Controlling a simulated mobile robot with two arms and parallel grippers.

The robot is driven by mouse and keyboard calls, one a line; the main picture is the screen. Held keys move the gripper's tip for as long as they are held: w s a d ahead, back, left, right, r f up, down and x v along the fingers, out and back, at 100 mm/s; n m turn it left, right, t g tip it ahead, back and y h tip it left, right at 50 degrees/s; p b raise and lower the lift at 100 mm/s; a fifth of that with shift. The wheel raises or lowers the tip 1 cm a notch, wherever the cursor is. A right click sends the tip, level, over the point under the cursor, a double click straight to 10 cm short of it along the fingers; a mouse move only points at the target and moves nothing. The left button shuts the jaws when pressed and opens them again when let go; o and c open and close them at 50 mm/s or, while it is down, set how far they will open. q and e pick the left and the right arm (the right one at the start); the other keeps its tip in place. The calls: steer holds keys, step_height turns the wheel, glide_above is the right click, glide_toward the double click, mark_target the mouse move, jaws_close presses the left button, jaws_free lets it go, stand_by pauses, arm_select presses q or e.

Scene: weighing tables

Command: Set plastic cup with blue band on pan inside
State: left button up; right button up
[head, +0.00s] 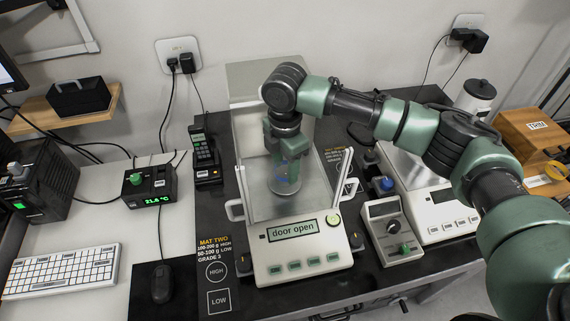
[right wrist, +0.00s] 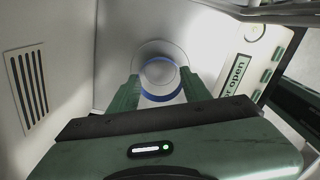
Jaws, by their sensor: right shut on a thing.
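The clear plastic cup with a blue band (right wrist: 161,97) is between the fingers of my right gripper (right wrist: 160,90) in the right wrist view. In the head view my right gripper (head: 286,160) reaches down into the weighing chamber and is shut on the cup (head: 285,184), mostly hidden by the fingers. The round pan (head: 272,188) lies under the cup; I cannot tell whether the cup touches it. The balance (head: 300,262) shows "door open". My left gripper is not in view.
Chamber walls and door handles (head: 235,210) stand close around my right gripper. A small control box (head: 389,230) and a second balance (head: 437,215) stand to the right. A thermometer box (head: 150,187), keyboard (head: 62,270) and mouse (head: 160,283) are to the left.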

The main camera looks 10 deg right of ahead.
steer(key=o, duration=1.5)
steer(key=shift+f, duration=0.1)
steer(key=shift+c, duration=0.2)
step_height(320, 180, up, 12)
steer(key=b, duration=0.2)
